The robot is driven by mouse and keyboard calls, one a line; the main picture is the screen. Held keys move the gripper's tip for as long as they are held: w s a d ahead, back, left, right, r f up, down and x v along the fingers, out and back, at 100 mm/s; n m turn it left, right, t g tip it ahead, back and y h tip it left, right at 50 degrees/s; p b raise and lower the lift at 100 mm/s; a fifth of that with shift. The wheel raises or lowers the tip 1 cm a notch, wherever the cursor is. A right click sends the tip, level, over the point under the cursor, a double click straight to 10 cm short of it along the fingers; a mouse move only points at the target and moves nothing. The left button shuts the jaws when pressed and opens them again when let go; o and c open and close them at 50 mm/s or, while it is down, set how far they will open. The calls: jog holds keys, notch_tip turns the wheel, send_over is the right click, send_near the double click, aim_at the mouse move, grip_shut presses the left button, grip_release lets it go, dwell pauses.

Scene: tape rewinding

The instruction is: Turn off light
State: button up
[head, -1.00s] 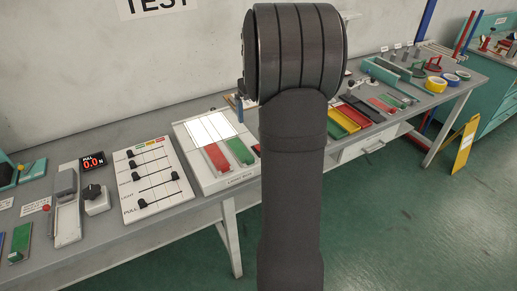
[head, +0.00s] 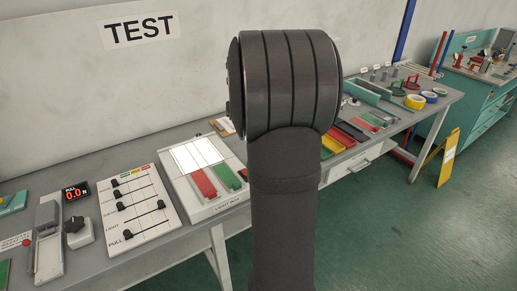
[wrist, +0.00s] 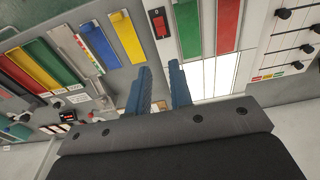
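The light box (head: 205,205) stands on the bench in the head view, with a bright lit white panel (head: 197,154) and red and green strips in front of it. In the wrist view the lit panel (wrist: 220,75) shows right of the fingers. A small red switch (wrist: 158,22) in a dark frame shows there on a white surface, beyond the fingertips. My gripper (wrist: 160,68) has two blue fingers apart with nothing visible between them. It is apart from the switch in the picture.
A slider panel (head: 137,210) with black knobs stands left of the light box, beside a black knob unit (head: 79,232) and a red digital display (head: 76,191). Coloured trays (head: 345,132) and tape rolls (head: 416,101) lie to the right.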

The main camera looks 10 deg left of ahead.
grip_shut()
jog(key=shift+f, duration=0.1)
jog(key=f, duration=1)
jog(key=shift+w+a, duration=0.35)
jog(key=shift+s+d+f, duration=0.2)
jog(key=shift+f, duration=0.35)
jog(key=shift+s+d+f, duration=0.15)
jog(key=shift+d+f, duration=0.05)
jog(key=shift+f, duration=0.35)
jog(key=shift+s+d+f, duration=0.2)
jog(key=shift+f, duration=0.5)
